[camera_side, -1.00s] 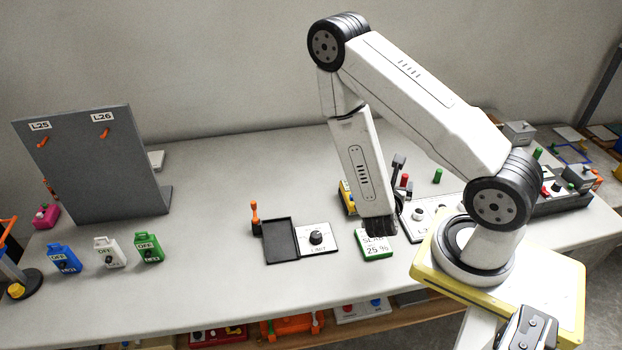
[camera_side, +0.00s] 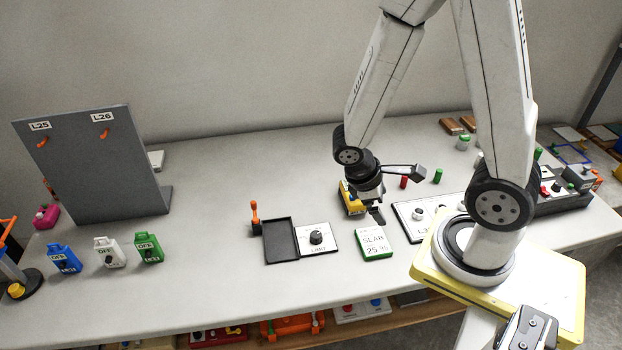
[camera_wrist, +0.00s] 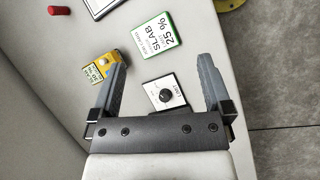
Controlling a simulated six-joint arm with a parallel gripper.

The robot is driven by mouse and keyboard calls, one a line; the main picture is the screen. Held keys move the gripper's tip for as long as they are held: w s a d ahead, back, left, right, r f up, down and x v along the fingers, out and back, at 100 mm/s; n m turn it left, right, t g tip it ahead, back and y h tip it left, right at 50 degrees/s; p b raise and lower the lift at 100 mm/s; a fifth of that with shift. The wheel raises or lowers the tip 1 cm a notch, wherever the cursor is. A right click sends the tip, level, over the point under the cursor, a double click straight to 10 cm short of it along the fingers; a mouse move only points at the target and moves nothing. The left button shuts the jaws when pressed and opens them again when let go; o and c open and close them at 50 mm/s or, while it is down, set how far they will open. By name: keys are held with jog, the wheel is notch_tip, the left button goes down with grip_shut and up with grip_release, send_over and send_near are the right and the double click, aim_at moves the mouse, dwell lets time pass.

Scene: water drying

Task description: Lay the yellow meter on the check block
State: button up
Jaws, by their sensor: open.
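The yellow meter (camera_side: 350,198) lies on the table, partly hidden behind my gripper in the side view. In the wrist view the meter (camera_wrist: 105,64) shows a pale label and sits beside the left fingertip, outside the jaws. The check block appears to be the white slab with green sides (camera_side: 375,244), marked SLAB 25 %. It lies flat with nothing on it, and in the wrist view the block (camera_wrist: 155,36) is beyond the fingertips. My gripper (camera_side: 368,207) is open and empty; in the wrist view its fingers (camera_wrist: 161,66) are wide apart.
A white LIMIT plate with a black knob (camera_side: 318,239) and a black tray (camera_side: 281,240) lie left of the block. A white panel with knobs (camera_side: 416,217) lies to its right. An orange-handled lever (camera_side: 255,215) stands behind the tray.

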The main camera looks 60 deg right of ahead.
jog(key=w+a+r+m+t+y, duration=0.4)
jog(key=w+a+r+t, duration=0.2)
jog(key=w, duration=0.3)
jog(key=shift+a+m, duration=0.3)
jog(key=shift+a, duration=0.15)
dwell(0.6)
